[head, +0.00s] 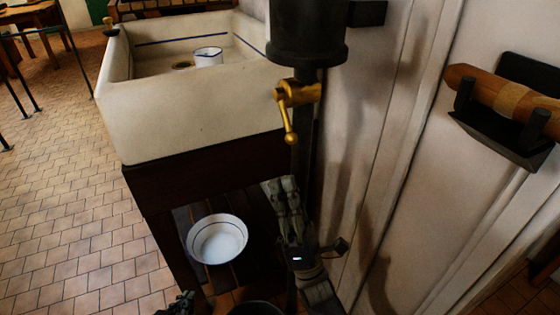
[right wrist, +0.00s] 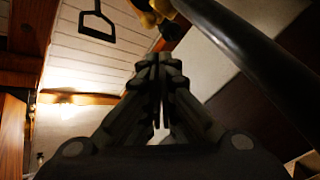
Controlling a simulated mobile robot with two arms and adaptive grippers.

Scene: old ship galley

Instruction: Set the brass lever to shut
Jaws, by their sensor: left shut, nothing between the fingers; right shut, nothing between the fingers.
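The brass lever (head: 289,125) is on a valve on a dark vertical pipe below a black cylinder (head: 306,38). Its handle hangs down, leaning slightly, with a rounded knob at the end. My right gripper (head: 281,184) is below the lever, pointing up, shut and empty, apart from the brass. In the right wrist view, the shut fingers (right wrist: 160,62) point up towards brass parts of the lever (right wrist: 152,12), which are cut off by the top edge. My left gripper (head: 182,299) is low at the bottom edge, shut, dark and only partly visible.
A stone sink (head: 190,117) with a white mug (head: 208,56) stands left of the pipe (head: 302,165). A white bowl (head: 217,239) sits on the slatted shelf below. A wall rack (head: 500,137) holding a wooden roller (head: 505,97) is at right.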

